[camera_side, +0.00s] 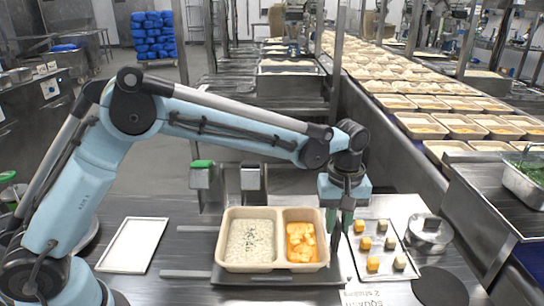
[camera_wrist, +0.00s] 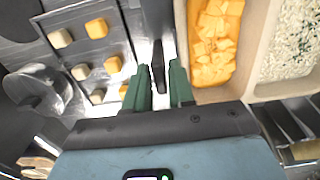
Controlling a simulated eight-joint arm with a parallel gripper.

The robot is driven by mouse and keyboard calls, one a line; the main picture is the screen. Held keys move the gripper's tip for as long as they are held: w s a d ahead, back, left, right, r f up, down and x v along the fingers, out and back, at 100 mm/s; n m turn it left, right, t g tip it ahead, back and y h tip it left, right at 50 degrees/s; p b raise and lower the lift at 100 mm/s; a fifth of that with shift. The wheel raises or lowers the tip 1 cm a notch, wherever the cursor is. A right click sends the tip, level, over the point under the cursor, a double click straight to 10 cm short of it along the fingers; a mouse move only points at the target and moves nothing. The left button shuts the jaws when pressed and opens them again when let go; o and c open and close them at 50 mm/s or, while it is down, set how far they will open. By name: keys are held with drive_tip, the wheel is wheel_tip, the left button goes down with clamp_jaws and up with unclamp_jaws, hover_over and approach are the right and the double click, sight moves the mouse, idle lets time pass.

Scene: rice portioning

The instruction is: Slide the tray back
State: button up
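The beige tray (camera_side: 275,268) has two compartments and sits on a dark flat plate (camera_side: 232,277) at the front middle of the table. Its left compartment holds rice with green flecks (camera_side: 250,240), its right one orange sauce with cubes (camera_side: 301,242). Both also show in the wrist view: cubes (camera_wrist: 212,35) and rice (camera_wrist: 293,42). My gripper (camera_side: 341,222) points down just beyond the tray's right end. In the wrist view its green fingers (camera_wrist: 160,86) stand apart, with a dark narrow shape between them, and the right finger is close to the tray's wall. I cannot tell whether it touches.
A white flat board (camera_side: 134,245) lies at left. Two metal containers (camera_side: 206,185) stand behind the tray.

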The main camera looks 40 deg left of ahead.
drive_tip(key=shift+f, duration=1.3)
drive_tip(key=shift+c, duration=0.4)
clamp_jaws()
